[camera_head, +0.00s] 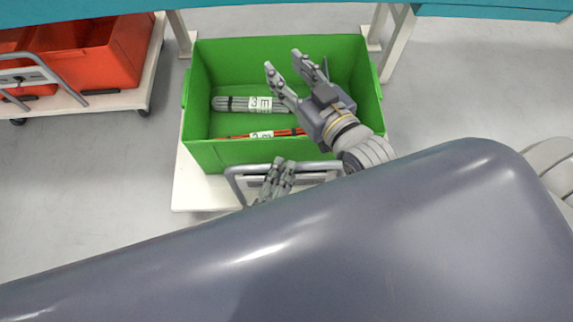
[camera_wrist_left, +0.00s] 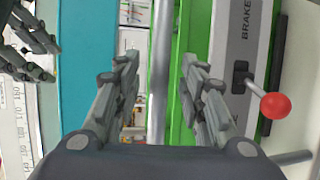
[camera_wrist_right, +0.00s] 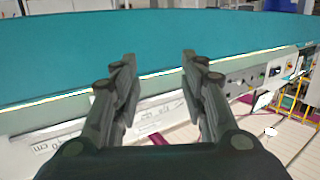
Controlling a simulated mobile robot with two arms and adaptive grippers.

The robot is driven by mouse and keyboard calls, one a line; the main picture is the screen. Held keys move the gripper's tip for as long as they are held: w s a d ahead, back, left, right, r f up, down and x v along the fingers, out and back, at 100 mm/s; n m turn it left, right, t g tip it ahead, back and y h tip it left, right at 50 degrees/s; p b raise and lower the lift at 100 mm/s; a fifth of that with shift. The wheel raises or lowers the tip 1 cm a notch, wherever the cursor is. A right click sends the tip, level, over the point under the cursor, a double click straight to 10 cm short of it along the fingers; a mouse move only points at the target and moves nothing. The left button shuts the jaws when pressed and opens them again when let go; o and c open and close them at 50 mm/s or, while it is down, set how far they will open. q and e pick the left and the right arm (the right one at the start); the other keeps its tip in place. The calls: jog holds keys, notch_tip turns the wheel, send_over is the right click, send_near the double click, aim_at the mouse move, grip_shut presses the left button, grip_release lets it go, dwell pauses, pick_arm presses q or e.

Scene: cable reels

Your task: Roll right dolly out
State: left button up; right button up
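The right dolly (camera_head: 190,190) is a pale platform carrying a green bin (camera_head: 205,155), with a grey tubular handle (camera_head: 233,180) on its near side. My left gripper (camera_head: 278,175) is at the handle, open. In the left wrist view (camera_wrist_left: 158,85) the handle bar (camera_wrist_left: 160,60) runs between its fingers without being visibly clamped. A panel marked BRAKE with a red-knobbed lever (camera_wrist_left: 275,105) shows to the right of the bar there. My right gripper (camera_head: 288,68) is open and empty above the green bin; it also shows in the right wrist view (camera_wrist_right: 158,75).
The green bin holds grey and orange cable bundles labelled 3 m (camera_head: 260,104). A second dolly (camera_head: 135,97) with red bins (camera_head: 95,50) stands at the left. A teal table (camera_head: 290,6) with pale legs is behind. Grey floor (camera_head: 80,190) is clear at lower left.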

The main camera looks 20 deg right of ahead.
pick_arm(q)
jog(key=shift+b+x, duration=0.3)
jog(key=shift+x, duration=1.25)
pick_arm(e)
jog(key=r, duration=0.1)
jog(key=r+t, duration=0.1)
jog(key=r+t+y, duration=0.1)
jog(key=r, duration=0.1)
jog(key=shift+w+a, duration=0.2)
jog(key=shift+a, duration=0.2)
pick_arm(q)
grip_shut()
